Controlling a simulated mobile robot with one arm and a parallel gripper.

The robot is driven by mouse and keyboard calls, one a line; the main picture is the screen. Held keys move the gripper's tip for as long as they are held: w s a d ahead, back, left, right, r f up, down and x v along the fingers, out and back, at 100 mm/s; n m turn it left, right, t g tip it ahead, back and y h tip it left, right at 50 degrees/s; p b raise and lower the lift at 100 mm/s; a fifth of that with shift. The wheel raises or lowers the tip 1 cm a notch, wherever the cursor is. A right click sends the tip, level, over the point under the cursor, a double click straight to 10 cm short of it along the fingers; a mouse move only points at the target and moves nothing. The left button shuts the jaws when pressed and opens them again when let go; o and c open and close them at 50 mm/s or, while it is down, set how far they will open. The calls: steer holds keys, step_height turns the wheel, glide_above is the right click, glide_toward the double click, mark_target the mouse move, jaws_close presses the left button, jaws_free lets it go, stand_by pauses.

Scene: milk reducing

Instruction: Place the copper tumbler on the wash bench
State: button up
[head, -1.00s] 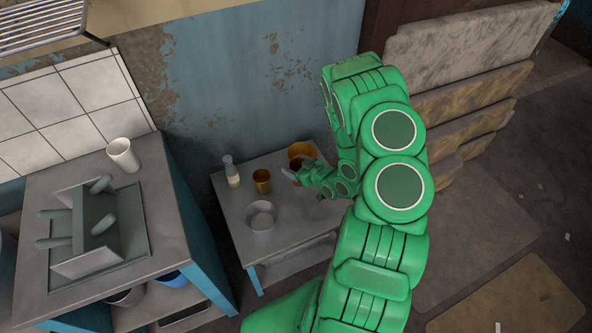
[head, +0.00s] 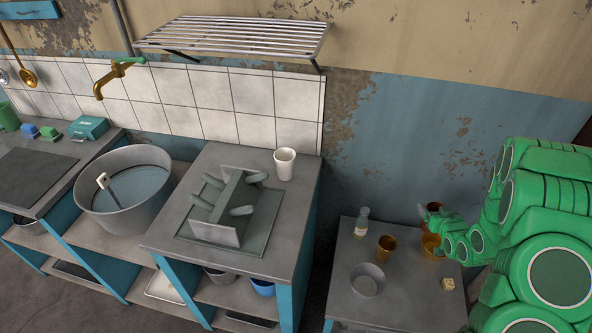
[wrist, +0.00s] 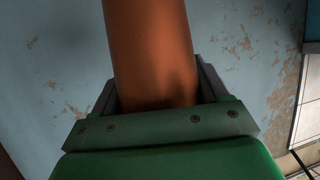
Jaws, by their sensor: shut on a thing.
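The copper tumbler (wrist: 150,50) is a smooth orange-brown cylinder in the wrist view, between the jaws of my gripper (wrist: 155,100). In the head view my gripper (head: 432,212) is at the right, above the back of a small grey table, and is shut on the tumbler, which is mostly hidden there. A grey bench with a peg rack (head: 222,232) and a white cup (head: 285,163) stands left of that table. A large grey tub (head: 125,205) of water stands further left under a brass tap (head: 112,78). I cannot tell which surface is called the wash bench.
The small table (head: 410,310) holds a bottle (head: 361,222), an amber cup (head: 387,249), a grey bowl (head: 367,280), an orange vessel (head: 431,243) and a yellowish block (head: 448,284). A slatted wall shelf (head: 235,38) overhangs the rack bench.

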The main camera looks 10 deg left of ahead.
steer(key=w+a+r+m+h, duration=0.1)
steer(key=w+a+r, duration=0.35)
steer(key=r, duration=0.35)
steer(key=w+a+r+n+y, duration=0.1)
steer(key=w+a+r, duration=0.1)
steer(key=a+r, duration=0.8)
steer(key=w+a+r, duration=0.3)
steer(key=a+r, duration=0.4)
steer(key=a, duration=0.5)
steer(key=s+a+f+n+g+y, duration=0.1)
steer(key=s+a+n+g+y, duration=0.2)
steer(key=a, duration=1.1)
steer(key=s+a+f+n+g+y, duration=0.2)
steer(key=a+n+y, duration=0.15)
steer(key=a, duration=1.05)
steer(key=s+a+f+n+g+y, duration=0.1)
steer(key=s+a+n+g+y, duration=0.3)
steer(key=a, duration=1)
steer(key=shift+n+t+h, duration=0.35)
steer(key=shift+t, duration=0.25)
steer(key=shift+w+f, duration=0.3)
steer(key=shift+f, duration=1.35)
steer(key=shift+w+f, duration=0.35)
steer(key=shift+f, duration=1.25)
steer(key=shift+w+f, duration=0.3)
steer(key=shift+f, duration=1.35)
steer(key=shift+f, duration=0.15)
